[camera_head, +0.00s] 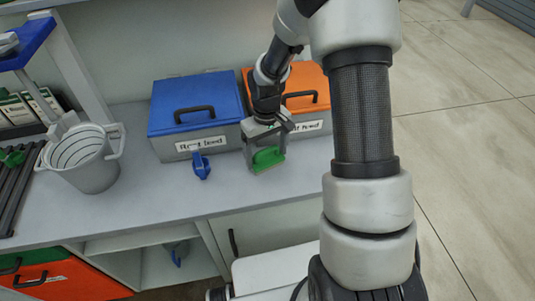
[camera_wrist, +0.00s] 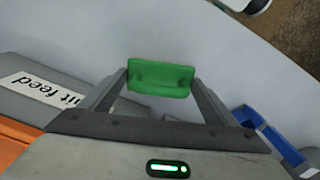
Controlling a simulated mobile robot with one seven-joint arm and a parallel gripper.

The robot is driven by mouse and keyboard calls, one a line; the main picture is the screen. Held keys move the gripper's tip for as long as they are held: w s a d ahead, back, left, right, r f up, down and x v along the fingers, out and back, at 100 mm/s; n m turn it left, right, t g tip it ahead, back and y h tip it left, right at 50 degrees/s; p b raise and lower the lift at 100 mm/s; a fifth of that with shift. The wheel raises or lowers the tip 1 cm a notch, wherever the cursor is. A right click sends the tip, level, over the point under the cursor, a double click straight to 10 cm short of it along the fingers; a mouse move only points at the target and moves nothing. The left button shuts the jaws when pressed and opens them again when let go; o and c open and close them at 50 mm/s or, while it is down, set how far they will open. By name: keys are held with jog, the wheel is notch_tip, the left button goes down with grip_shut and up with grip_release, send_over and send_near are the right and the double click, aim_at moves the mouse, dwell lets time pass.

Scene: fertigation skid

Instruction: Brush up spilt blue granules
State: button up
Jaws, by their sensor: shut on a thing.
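My gripper (camera_head: 265,152) is shut on a green brush (camera_head: 269,157), in front of the gap between the blue-lidded and orange-lidded boxes. The brush is low over the grey worktop; I cannot tell whether it touches it. In the wrist view, the brush's green top (camera_wrist: 160,79) sits between the two fingertips (camera_wrist: 160,84). A small blue scoop-like object (camera_head: 201,166) stands on the worktop to the left of my gripper. No blue granules can be made out in either view.
A blue-lidded box (camera_head: 195,92) and an orange-lidded box (camera_head: 308,80) stand at the worktop's back. A grey bucket (camera_head: 88,178) is at the left, beside a dark rack (camera_head: 18,190). The worktop's front strip (camera_head: 170,205) is clear.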

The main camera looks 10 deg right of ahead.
aim_at(266, 149)
notch_tip(266, 149, up, 4)
jog(key=shift+f+p, duration=0.15)
jog(key=shift+p, duration=0.85)
jog(key=shift+r+p, duration=1.55)
jog(key=shift+r, duration=0.8)
jog(key=shift+f, duration=0.1)
